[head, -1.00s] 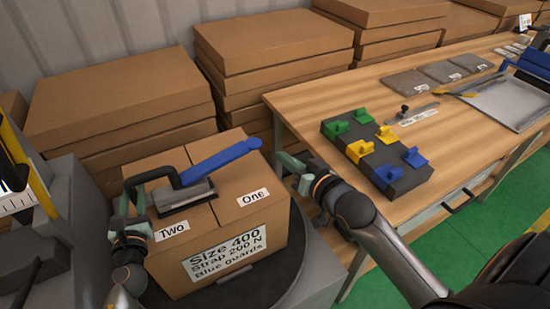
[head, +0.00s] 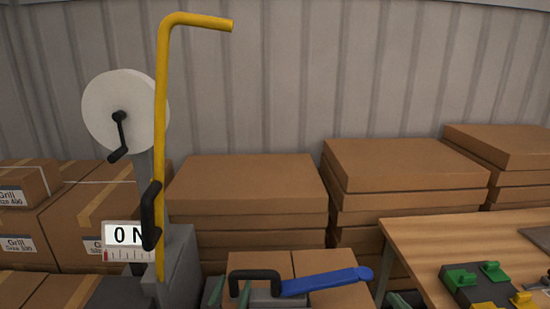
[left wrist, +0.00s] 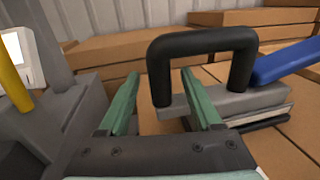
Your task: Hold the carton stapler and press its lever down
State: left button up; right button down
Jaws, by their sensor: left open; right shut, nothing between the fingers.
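The carton stapler has a black loop handle (head: 255,273), a grey metal base (left wrist: 240,104) and a long blue lever (head: 325,282) slanting up to the right. It sits on top of the cardboard carton (head: 312,262), low in the head view. My left gripper (head: 229,291) is open at the left end of the handle. In the left wrist view its green fingers (left wrist: 161,74) stand on either side of the handle's left post, with gaps visible. My right gripper (head: 404,299) is shut and empty at the bottom edge, right of the carton, mostly cut off.
A yellow pole (head: 160,130) with a black grip and a white dial (head: 125,238) stands left of the carton. Stacked flat boxes (head: 248,190) are behind. The wooden table (head: 430,240) with green clip pieces (head: 462,278) is at right.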

pick_arm(q)
jog(key=shift+s, duration=0.1)
